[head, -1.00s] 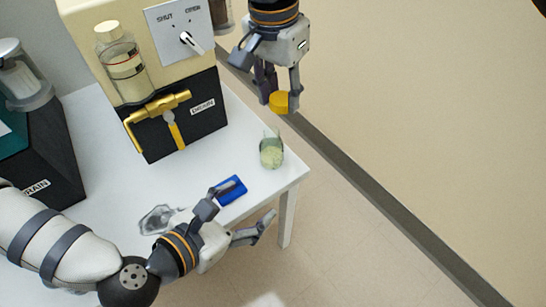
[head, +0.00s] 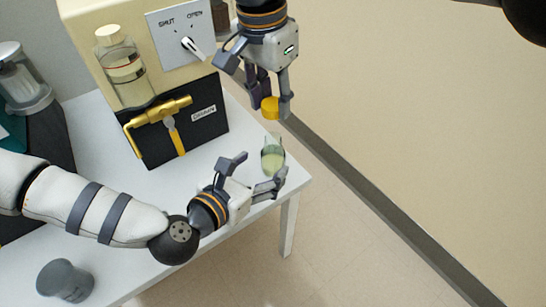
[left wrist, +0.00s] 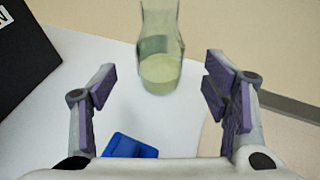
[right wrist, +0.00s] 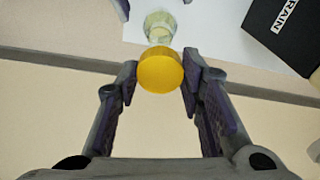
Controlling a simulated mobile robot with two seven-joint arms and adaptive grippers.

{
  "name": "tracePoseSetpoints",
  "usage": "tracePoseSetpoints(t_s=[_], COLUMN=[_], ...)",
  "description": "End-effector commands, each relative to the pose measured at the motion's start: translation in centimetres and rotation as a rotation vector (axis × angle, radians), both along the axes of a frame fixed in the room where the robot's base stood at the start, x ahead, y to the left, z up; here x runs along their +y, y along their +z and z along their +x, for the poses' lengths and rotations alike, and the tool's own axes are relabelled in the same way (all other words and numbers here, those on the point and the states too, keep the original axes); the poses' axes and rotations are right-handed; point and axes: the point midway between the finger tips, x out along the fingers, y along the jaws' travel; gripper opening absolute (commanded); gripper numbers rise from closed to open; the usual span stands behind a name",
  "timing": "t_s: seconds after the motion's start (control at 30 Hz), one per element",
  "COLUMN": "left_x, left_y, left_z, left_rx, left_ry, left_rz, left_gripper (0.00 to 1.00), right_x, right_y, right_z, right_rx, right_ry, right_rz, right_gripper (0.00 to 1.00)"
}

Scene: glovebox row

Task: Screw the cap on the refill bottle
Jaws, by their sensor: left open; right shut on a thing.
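The refill bottle (head: 272,156) is clear with pale green liquid and stands upright near the table's right corner. My left gripper (head: 258,174) is open and empty just in front of it; in the left wrist view the bottle (left wrist: 161,62) lies ahead, between the lines of the spread fingers and beyond their tips. The yellow cap (head: 270,107) is held between the fingertips of my right gripper (head: 267,100), above and behind the bottle.
The cream and black machine (head: 180,110) with a brass drain tap (head: 160,112) and a clear bottle (head: 123,65) stands left of the refill bottle. A blue object (left wrist: 130,146) lies below my left gripper. A grey cup (head: 65,281) stands at lower left.

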Motion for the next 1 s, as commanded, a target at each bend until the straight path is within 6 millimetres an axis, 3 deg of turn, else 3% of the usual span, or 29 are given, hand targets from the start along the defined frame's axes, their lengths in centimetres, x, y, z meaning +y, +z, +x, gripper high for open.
tracePoseSetpoints(t_s=[0.3, 0.63, 0.93, 1.0], left_x=[-2.0, -2.1, -2.1, -2.1], left_y=[-1.3, -1.4, -1.4, -1.4], left_z=[3.2, 3.4, 3.4, 3.4], left_rx=[0.0, 0.001, 0.001, 0.001], left_ry=[-0.001, -0.001, -0.001, -0.001], left_rz=[0.0, -0.001, -0.001, -0.001], left_gripper=[0.69, 0.69, 0.01, 0.0], right_x=[0.0, 0.0, 0.0, 0.0], right_y=[0.0, 0.0, 0.0, 0.0], right_z=[0.0, 0.0, 0.0, 0.0], right_rx=[0.0, 0.0, 0.0, 0.0], right_ry=[0.0, 0.0, 0.0, 0.0], right_rz=[0.0, 0.0, 0.0, 0.0], right_gripper=[0.24, 0.24, 0.24, 0.24])
